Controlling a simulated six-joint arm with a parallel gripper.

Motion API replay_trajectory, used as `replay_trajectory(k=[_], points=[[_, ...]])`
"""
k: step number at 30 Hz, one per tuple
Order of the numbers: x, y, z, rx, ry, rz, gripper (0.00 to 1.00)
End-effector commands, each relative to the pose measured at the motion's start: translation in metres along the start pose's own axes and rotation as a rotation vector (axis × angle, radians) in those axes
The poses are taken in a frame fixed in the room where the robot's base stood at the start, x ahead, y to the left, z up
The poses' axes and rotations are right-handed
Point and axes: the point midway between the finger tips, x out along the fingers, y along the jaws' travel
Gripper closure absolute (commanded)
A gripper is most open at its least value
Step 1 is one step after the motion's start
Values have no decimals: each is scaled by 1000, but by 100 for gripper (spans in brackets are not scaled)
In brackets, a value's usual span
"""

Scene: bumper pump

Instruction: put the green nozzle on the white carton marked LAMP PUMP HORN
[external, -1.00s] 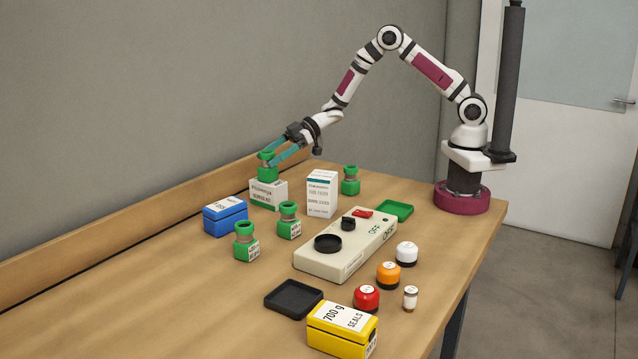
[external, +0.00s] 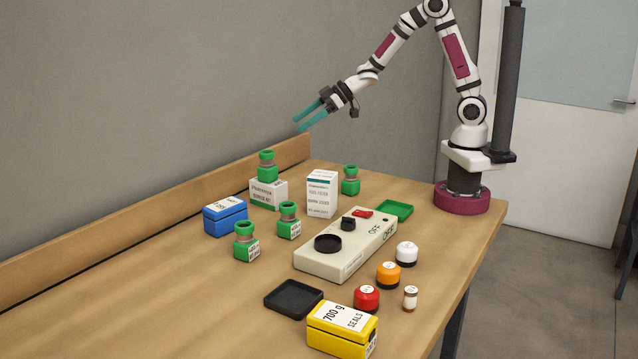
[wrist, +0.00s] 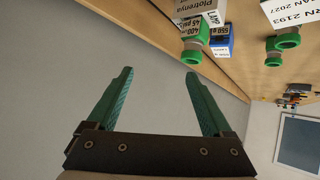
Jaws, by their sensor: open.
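A green nozzle with a grey neck (external: 267,166) stands upright on top of the low white carton (external: 262,194). Fine print on that carton is hard to read; in the wrist view its face reads "Plotrenya" (wrist: 211,7). A taller white carton (external: 321,197) stands to its right; its lines are too small to read in the external view, and the wrist view shows only part of them, "RN 2193". My gripper (external: 297,126) is open and empty, up in the air above and to the right of the nozzle. In the wrist view its jaws (wrist: 159,74) have nothing between them.
Other green nozzles stand on the table: one behind the tall carton (external: 350,181) and two in front (external: 288,219) (external: 245,241). A blue box (external: 226,220), a switch box (external: 335,255), a black tray (external: 293,298) and a yellow box (external: 342,335) are nearby. A wooden ledge runs along the wall.

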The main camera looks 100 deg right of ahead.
Motion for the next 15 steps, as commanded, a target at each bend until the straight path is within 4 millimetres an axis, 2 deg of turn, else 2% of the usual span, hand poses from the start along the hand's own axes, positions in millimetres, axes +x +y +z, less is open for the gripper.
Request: replay_trajectory(k=[1,2,4,5,6,9,12,15], points=[[-24,-4,-5,45,-76,108,15],[-42,-9,2,91,-145,170,15],[-91,-34,30,217,-326,254,15],[-113,-50,46,271,-411,263,15],[-142,-76,67,342,-522,253,15],[-210,-143,113,477,-775,157,15],[-256,-189,136,544,-938,53,15],[-278,-209,145,570,-1013,-2,15]])
